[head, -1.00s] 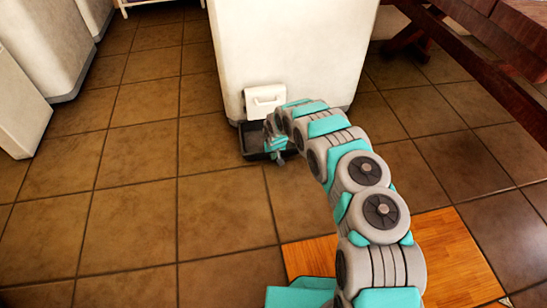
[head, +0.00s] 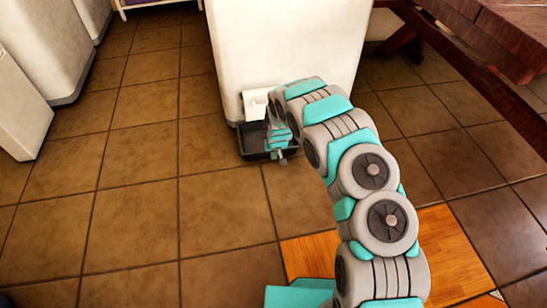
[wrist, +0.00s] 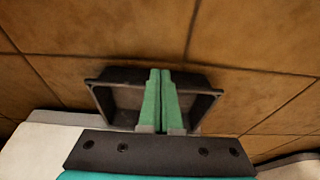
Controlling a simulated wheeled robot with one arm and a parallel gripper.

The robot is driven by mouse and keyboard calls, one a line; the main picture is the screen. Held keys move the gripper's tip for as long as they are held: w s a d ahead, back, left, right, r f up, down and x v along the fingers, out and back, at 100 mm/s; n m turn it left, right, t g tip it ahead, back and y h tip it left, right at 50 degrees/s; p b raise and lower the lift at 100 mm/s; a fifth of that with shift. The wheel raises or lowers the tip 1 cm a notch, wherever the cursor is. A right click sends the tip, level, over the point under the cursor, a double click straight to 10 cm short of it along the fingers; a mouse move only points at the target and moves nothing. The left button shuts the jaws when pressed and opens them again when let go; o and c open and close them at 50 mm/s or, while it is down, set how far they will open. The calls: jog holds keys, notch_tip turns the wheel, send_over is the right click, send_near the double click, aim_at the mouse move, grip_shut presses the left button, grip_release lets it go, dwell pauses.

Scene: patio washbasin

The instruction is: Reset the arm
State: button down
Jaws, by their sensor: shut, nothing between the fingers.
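My arm reaches from the lower right toward the white cabinet in the head view. My gripper (head: 281,155) is at its end, pointing down over a black tray (head: 251,143) on the floor. In the wrist view my gripper (wrist: 159,74) shows two green fingers pressed together with nothing between them. The black tray (wrist: 121,101) lies beyond the fingers and looks empty where it shows. The fingers and the gripper body hide its middle and near side. I cannot tell whether the fingertips touch the tray.
A white cabinet (head: 285,45) with a small white flap (head: 255,104) stands right behind the tray. A wooden table (head: 495,40) is at the upper right, a wooden board (head: 455,250) at the lower right. Tiled floor (head: 130,200) is clear to the left.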

jog(key=shift+s+r, duration=0.2)
jog(key=shift+r, duration=0.25)
jog(key=shift+d, duration=0.1)
jog(key=s+d+r+m+g+h+p, duration=0.1)
jog(key=s+d+r, duration=0.4)
jog(key=r, duration=0.5)
jog(key=s+d+r+m+p, duration=0.1)
jog(key=s+d+r, duration=0.4)
jog(key=r, duration=0.5)
jog(key=s+d+r+g+h, duration=0.1)
jog(key=s+d+r, duration=0.4)
jog(key=r, duration=0.5)
jog(key=s+d+r+g+p, duration=0.1)
jog(key=s+r, duration=0.4)
jog(key=s, duration=0.6)
jog(key=s+d+r+g+p, duration=0.1)
jog(key=s+r, duration=0.4)
jog(key=s, duration=0.7)
jog(key=s+d+r+m+g+y, duration=0.1)
jog(key=s+r, duration=0.4)
jog(key=s, duration=0.6)
jog(key=shift+s+d+p, duration=0.2)
jog(key=shift+d+p, duration=0.2)
jog(key=shift+d, duration=0.4)
jog(key=c, duration=1.6)
grip_release()
